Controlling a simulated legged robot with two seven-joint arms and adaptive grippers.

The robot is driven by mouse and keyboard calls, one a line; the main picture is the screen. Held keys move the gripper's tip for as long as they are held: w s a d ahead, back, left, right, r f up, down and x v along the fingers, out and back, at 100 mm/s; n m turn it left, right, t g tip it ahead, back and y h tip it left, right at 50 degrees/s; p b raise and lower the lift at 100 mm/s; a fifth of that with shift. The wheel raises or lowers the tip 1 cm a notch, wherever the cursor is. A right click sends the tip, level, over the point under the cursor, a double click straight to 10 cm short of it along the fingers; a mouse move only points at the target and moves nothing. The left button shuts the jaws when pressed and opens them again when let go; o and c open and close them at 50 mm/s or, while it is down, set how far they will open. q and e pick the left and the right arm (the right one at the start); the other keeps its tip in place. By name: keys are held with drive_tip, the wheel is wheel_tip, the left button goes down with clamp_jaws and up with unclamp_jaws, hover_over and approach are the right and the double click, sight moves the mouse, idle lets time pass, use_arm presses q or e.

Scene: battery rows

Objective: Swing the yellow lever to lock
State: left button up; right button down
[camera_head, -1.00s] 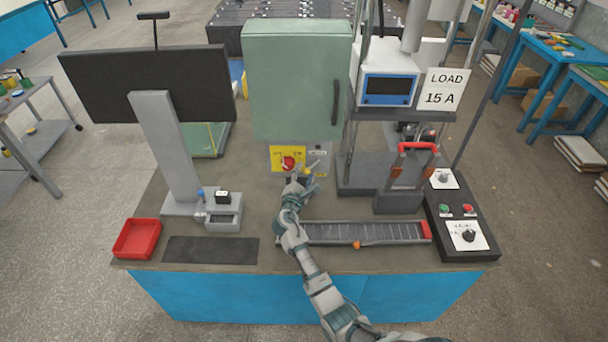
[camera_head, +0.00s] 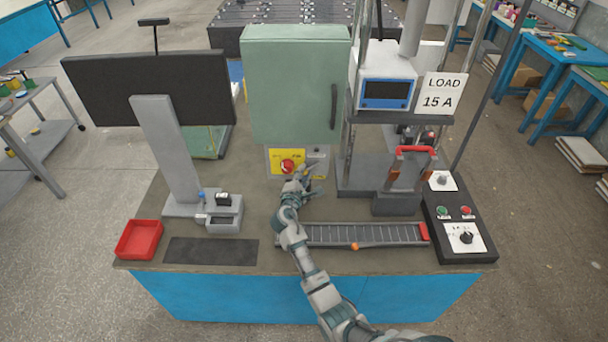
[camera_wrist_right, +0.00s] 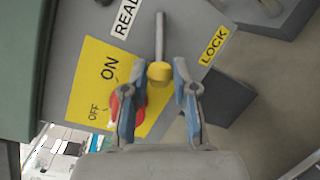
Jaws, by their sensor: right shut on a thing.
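The yellow lever has a grey rod and a yellow knob (camera_wrist_right: 160,73). The LOCK label (camera_wrist_right: 214,45) is to the right of the rod. My left gripper is not in view.
A red knob (camera_head: 287,166) on a yellow ON/OFF plate (camera_head: 275,155) sits just left of my right gripper. A slotted tray (camera_head: 375,234) lies to the right of my right arm. A red-handled device (camera_head: 414,151) stands farther right. A red bin (camera_head: 139,239) is at the left.

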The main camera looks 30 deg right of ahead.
drive_tip(key=shift+r, duration=0.1)
drive_tip(key=c, duration=0.9)
unclamp_jaws()
drive_tip(key=v, duration=1.2)
drive_tip(key=shift+f, duration=0.25)
